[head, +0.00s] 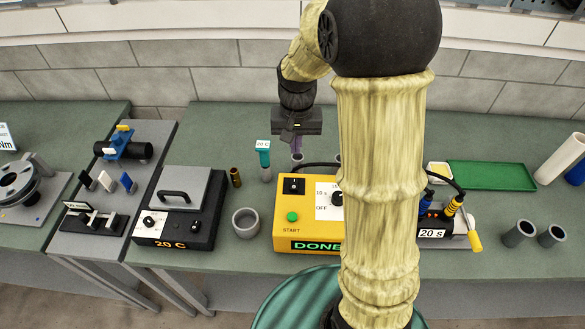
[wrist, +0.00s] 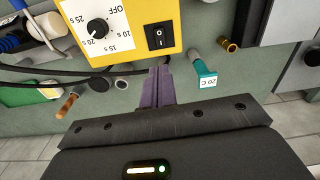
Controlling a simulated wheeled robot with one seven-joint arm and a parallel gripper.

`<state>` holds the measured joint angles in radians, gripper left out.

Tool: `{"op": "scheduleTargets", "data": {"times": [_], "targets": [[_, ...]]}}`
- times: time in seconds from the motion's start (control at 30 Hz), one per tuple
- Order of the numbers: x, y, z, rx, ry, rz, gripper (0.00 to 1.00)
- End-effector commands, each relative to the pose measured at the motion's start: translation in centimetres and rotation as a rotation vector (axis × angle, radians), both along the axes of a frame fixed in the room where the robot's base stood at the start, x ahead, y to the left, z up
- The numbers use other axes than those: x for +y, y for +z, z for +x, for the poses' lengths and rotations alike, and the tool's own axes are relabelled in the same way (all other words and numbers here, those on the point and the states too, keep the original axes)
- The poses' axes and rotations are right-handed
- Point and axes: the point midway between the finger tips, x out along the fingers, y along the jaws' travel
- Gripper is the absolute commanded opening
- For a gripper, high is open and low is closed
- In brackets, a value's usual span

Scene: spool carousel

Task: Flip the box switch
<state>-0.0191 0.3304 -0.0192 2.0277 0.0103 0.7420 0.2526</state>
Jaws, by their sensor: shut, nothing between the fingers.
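The yellow box (head: 310,239) stands in the middle of the bench, with its right part hidden behind my arm in the head view. The box has a green START button (head: 292,216), a dial (wrist: 97,28) and a display reading DONE. My gripper (wrist: 161,72) has purple fingers, shut and empty. It is behind the box's back edge, apart from the switch; in the head view the gripper (head: 297,148) points down.
A teal-topped tube (head: 264,158) labelled 20 C and a brass piece (head: 235,177) stand left of my gripper. A grey ring (head: 245,222) and a lidded 20 C block (head: 180,205) are left of the box. Black cables run behind the box.

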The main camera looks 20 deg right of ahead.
Motion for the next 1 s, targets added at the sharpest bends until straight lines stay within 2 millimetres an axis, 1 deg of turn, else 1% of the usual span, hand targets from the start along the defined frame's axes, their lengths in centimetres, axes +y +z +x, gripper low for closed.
{"op": "scheduleTargets", "data": {"times": [0.03, 0.1, 0.2, 0.53, 0.67, 0.77, 0.87, 1.0], "targets": [[0.0, 0.1, 0.9, 0.014, -0.017, 0.000, 0.00], [0.1, 0.2, 1.8, 0.028, -0.037, 0.001, 0.00], [0.1, 0.2, 2.4, 0.039, -0.052, 0.000, 0.00], [0.1, 0.2, 2.5, 0.043, -0.056, 0.000, 0.00], [0.1, -0.2, 2.5, 0.043, -0.056, 0.000, 0.00], [0.1, -1.0, 2.4, 0.045, -0.056, 0.000, 0.00], [0.1, -2.4, 2.4, 0.046, -0.055, 0.000, 0.00], [0.1, -4.8, 2.3, 0.048, -0.055, 0.001, 0.00]]}}
